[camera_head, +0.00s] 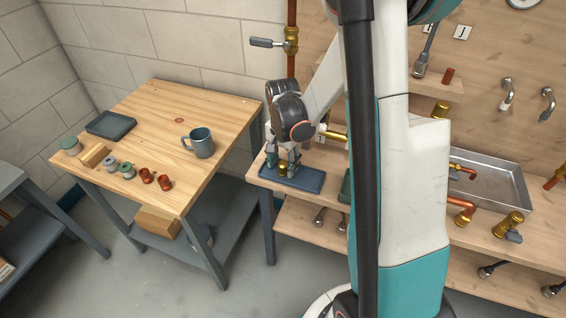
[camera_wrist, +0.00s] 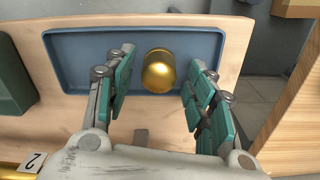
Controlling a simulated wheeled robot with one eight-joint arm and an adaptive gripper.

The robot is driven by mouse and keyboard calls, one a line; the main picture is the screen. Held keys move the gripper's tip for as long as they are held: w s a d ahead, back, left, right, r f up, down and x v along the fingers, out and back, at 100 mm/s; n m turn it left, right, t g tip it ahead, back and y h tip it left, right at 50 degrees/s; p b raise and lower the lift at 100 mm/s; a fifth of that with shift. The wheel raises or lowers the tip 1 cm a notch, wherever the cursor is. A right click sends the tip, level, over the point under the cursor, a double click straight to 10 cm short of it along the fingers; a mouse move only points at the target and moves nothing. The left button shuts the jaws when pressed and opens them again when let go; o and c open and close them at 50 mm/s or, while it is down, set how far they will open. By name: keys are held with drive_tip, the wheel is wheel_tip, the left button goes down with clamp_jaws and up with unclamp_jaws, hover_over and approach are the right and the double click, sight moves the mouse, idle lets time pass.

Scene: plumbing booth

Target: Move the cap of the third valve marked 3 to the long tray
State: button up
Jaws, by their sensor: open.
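A brass cap (camera_wrist: 158,72) is in the long blue tray (camera_wrist: 75,60) in the wrist view and appears to rest on its floor. My gripper (camera_wrist: 160,62) is open around the cap, one finger on each side, with gaps visible between the fingers and the cap. In the head view my gripper (camera_head: 283,163) points down over the left end of the tray (camera_head: 308,182), with the cap (camera_head: 283,169) between its fingers. I cannot make out the valve marked 3; my arm hides much of the bench.
The wooden table (camera_head: 215,105) at left holds a mug (camera_head: 202,143) and small parts. A metal sink (camera_head: 490,185) is at right.

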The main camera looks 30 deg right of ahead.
sight(283, 163)
wheel_tip(283, 163, up, 12)
drive_tip(key=p, duration=0.4)
drive_tip(key=shift+f, duration=0.2)
